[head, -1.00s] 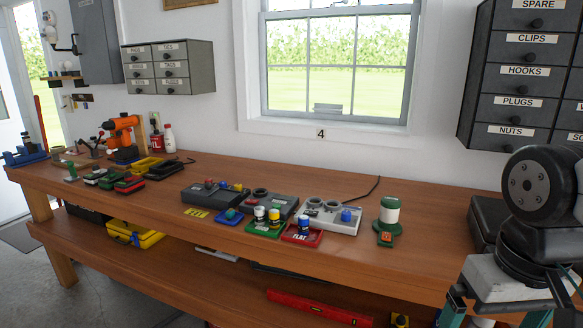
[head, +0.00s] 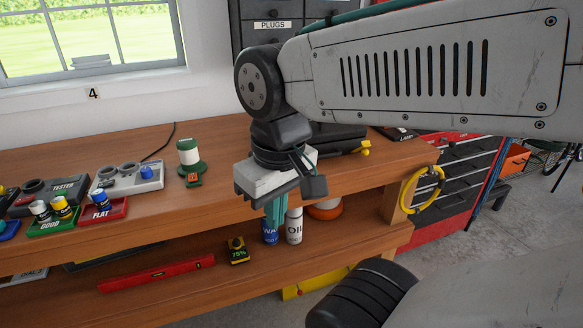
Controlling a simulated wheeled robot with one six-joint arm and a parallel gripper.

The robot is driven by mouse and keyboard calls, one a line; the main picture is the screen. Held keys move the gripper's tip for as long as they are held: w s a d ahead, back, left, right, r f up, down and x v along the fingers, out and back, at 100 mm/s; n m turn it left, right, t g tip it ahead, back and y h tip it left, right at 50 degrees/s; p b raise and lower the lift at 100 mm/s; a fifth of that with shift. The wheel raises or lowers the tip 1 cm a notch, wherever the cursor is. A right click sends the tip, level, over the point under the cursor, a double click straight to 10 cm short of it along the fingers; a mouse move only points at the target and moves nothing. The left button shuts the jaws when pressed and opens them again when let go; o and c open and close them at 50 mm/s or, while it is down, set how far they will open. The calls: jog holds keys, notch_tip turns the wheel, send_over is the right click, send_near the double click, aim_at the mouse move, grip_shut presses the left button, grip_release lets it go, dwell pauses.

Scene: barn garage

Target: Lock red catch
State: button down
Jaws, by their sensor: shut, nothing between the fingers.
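I cannot make out a red catch in the head view. A black case (head: 335,133) lies on the bench top behind my wrist, and my arm hides part of it. A yellow piece (head: 361,148) sits at its right end; I cannot tell what it is. My gripper (head: 275,225) points down at the front edge of the bench, its teal fingers together and empty. Its tips appear in front of a blue bottle (head: 269,236) and a white OIL bottle (head: 294,226) on the lower shelf; I cannot judge the gap.
The wooden bench (head: 225,155) carries a green and white lamp-like item (head: 189,160) and a grey tester box (head: 130,180) to the left. A yellow ring (head: 426,188) hangs at the bench's right end. A red tool chest (head: 455,175) stands beyond it.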

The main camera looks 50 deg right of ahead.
jog(key=w+d+f+m+t+y, duration=0.1)
jog(key=d+f+m+t+y, duration=0.2)
jog(key=d+f+m+y, duration=0.85)
jog(key=w+d+f+m+t+y, duration=0.25)
jog(key=d+f+m, duration=0.45)
jog(key=m, duration=1)
jog(key=d+r+m+t+h, duration=0.1)
jog(key=d+m+t+h, duration=0.3)
jog(key=d+m+t, duration=0.7)
jog(key=d+m, duration=0.2)
jog(key=m, duration=0.4)
jog(key=shift+w+d+r+h, duration=0.3)
jog(key=shift+r+h, duration=0.05)
jog(key=shift+h, duration=0.05)
